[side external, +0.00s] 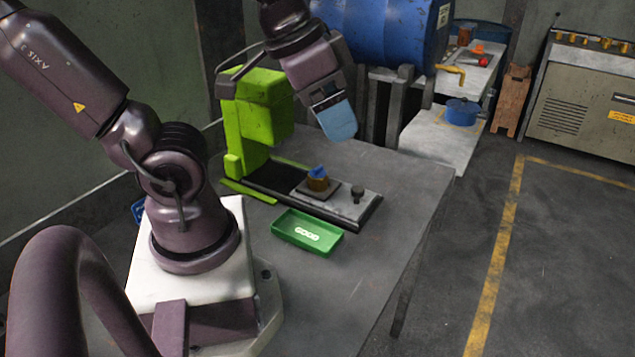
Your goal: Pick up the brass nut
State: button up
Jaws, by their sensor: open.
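A small brass-coloured piece (318,184), which looks like the brass nut, sits on a dark square plate on the press slide. My gripper (340,135) has light-blue fingers and is open, pointing down. It is above and slightly to the right of the brass nut in the picture, clear of it, with nothing seen between the fingers. The fingers overlap in this view, so the gap between them is hidden.
The green press (258,108) stands directly behind and left of the nut. A black knob (357,192) rises from the slide's right end. A green tray marked GOOD (290,235) lies in front. The grey table (405,180) is bare to the right. A blue drum (385,30) lies behind.

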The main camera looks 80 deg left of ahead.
notch_tip(320, 180, down, 9)
jog(key=w+a+m+g+y, duration=0.1)
jog(key=w+a+g+y, duration=0.15)
jog(key=g, duration=0.25)
jog(key=m+g+y, duration=0.3)
jog(key=m+y, duration=0.8)
jog(key=m, duration=0.3)
send_near(321, 176)
jog(key=shift+g, duration=0.3)
jog(key=x, duration=0.5)
jog(key=shift+w+a, duration=0.2)
jog(key=shift+a, duration=0.1)
jog(key=shift+x, duration=3.1)
jog(key=shift+s+f, duration=0.1)
jog(key=shift+f, duration=0.05)
jog(key=shift+d+h, duration=0.1)
jog(key=shift+h, duration=0.15)
jog(key=shift+c, duration=0.2)
